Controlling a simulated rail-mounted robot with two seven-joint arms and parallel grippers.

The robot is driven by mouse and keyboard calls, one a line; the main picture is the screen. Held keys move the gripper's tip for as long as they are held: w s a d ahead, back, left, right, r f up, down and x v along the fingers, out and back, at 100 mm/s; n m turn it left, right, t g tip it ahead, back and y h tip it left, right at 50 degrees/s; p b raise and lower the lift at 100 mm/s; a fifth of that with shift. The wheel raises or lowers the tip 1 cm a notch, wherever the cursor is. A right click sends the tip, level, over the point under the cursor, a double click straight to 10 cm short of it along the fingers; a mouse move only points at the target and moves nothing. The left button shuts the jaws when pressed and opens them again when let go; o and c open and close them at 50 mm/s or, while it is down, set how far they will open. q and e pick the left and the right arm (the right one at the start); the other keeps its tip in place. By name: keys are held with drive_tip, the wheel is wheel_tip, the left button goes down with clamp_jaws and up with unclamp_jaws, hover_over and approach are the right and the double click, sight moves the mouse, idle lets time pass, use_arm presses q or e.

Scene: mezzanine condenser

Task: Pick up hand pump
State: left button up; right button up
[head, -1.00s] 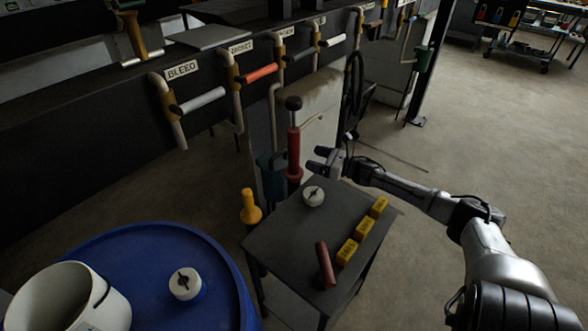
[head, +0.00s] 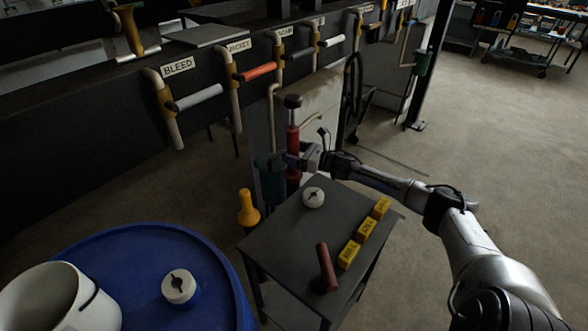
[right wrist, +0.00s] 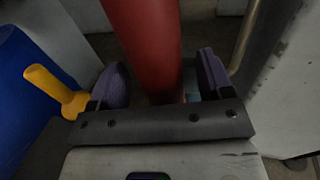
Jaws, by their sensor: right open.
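The hand pump (head: 293,138) is an upright red cylinder with a dark round knob on top. It stands in a teal holder behind the small grey table. My right gripper (head: 291,161) is at the pump's red body, level with its lower part. In the right wrist view the red barrel (right wrist: 145,38) stands between the two purple finger pads of the right gripper (right wrist: 163,80). The jaws are open, with a visible gap on the right side of the barrel. The pump's lower end is partly hidden by the gripper. My left gripper is not in view.
The grey table (head: 290,230) carries a white round cap (head: 313,197), a dark red cylinder (head: 326,267) and yellow blocks (head: 348,254). A yellow-orange object (head: 248,208) stands left of it. A blue drum (head: 215,290) is at lower left. Labelled pipe handles (head: 200,97) line the dark bench.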

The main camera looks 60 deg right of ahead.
drive_tip(key=shift+w+a, duration=0.15)
drive_tip(key=shift+w, duration=1.05)
drive_tip(key=shift+c, duration=0.5)
clamp_jaws()
drive_tip(key=shift+r, duration=0.15)
